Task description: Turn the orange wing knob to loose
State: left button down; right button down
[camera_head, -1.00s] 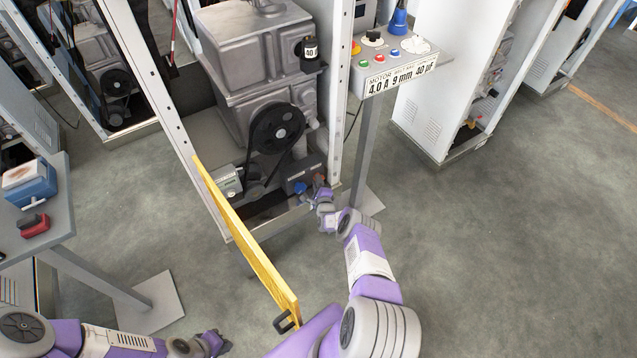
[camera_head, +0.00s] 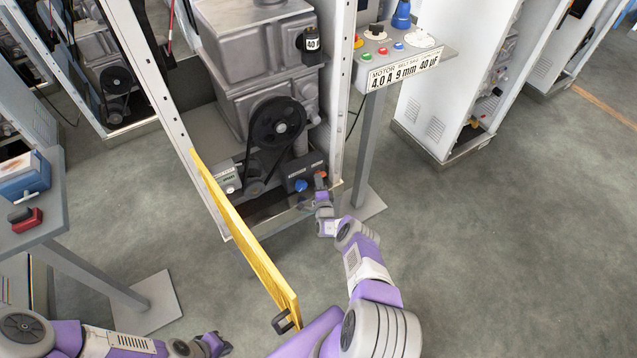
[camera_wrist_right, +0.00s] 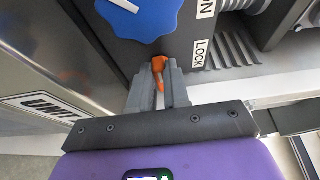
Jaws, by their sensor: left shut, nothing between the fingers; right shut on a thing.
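The orange wing knob (camera_wrist_right: 159,68) shows in the right wrist view between my right gripper's fingertips, on the dark box by the "LOCK" label (camera_wrist_right: 198,54). My right gripper (camera_wrist_right: 158,84) is shut on it; the fingers hide its sides. In the head view my right gripper (camera_head: 321,182) is at the low front of the open cabinet, beside the blue knob (camera_head: 301,185). The blue knob (camera_wrist_right: 140,15) is also in the wrist view, just above and left of the orange one. My left gripper (camera_head: 222,345) is shut and empty, low at the left, away from the cabinet.
A yellow door panel (camera_head: 245,240) stands open left of my right arm. A black pulley (camera_head: 277,122) with a belt sits above the knobs. A control post (camera_head: 362,160) stands close to the right. A side table (camera_head: 40,215) is at the left.

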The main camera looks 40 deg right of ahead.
jog(key=c, duration=1.1)
grip_release()
jog(key=p+v, duration=0.4)
jog(key=v, duration=0.3)
jog(key=shift+s+p, duration=0.25)
jog(key=shift+p, duration=0.15)
jog(key=shift+a, duration=0.1)
